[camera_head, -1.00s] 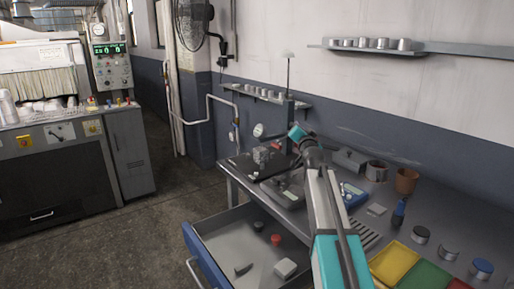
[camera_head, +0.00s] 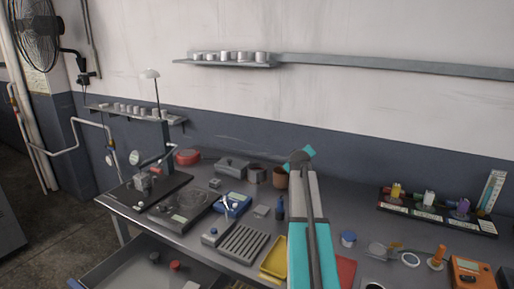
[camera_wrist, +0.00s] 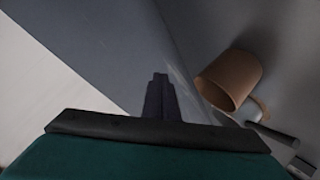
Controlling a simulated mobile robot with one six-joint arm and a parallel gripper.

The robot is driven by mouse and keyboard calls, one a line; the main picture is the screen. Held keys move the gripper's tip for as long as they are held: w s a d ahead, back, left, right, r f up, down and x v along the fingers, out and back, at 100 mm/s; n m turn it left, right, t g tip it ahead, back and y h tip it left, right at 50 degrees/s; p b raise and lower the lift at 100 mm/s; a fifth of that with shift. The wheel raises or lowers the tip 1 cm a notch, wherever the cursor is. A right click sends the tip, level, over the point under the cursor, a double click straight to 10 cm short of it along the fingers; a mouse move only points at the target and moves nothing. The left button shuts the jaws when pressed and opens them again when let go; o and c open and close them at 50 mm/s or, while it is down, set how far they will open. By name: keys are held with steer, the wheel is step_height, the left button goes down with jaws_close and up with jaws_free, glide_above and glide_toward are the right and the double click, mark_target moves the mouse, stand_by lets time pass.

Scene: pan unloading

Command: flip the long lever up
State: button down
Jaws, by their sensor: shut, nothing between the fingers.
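My gripper (camera_wrist: 159,95) shows in the wrist view as dark fingers closed together, with nothing between them. In the head view my arm rises from the bottom over the bench, and its teal end hides the fingers. A small grey box (camera_head: 214,236) with a thin, pale upright stalk stands on the bench left of my arm, in front of a blue device (camera_head: 232,205). The stalk may be the long lever, but it is too small to tell. My gripper is apart from it, to the right and near the wall.
A brown cup (camera_head: 280,179) is beside my arm; it also shows in the wrist view (camera_wrist: 229,79). A slotted grey block (camera_head: 243,243) and yellow tray (camera_head: 273,262) lie nearby. A drawer (camera_head: 140,265) is open at lower left. A wall shelf (camera_head: 380,64) runs above.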

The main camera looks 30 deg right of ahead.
steer(key=s+d+n+g+h+p, duration=0.1)
steer(key=s+d+g, duration=0.2)
steer(key=s+d, duration=0.45)
steer(key=s+d+f+n+g+p, duration=0.1)
steer(key=s+d+g+p, duration=0.2)
steer(key=s, duration=0.8)
steer(key=s+d+n+g+h, duration=0.1)
steer(key=s+d+g, duration=0.1)
steer(key=s+d, duration=0.65)
steer(key=s+a+f+n+g, duration=0.1)
steer(key=s+a+n+g, duration=0.1)
steer(key=s+n+g, duration=0.2)
steer(key=s+a+f+n+g, duration=0.1)
steer(key=s+n+g, duration=0.3)
steer(key=s, duration=0.5)
steer(key=shift+s+a+g+h, duration=0.25)
steer(key=shift+a+g+h, duration=0.1)
steer(key=shift+g, duration=0.25)
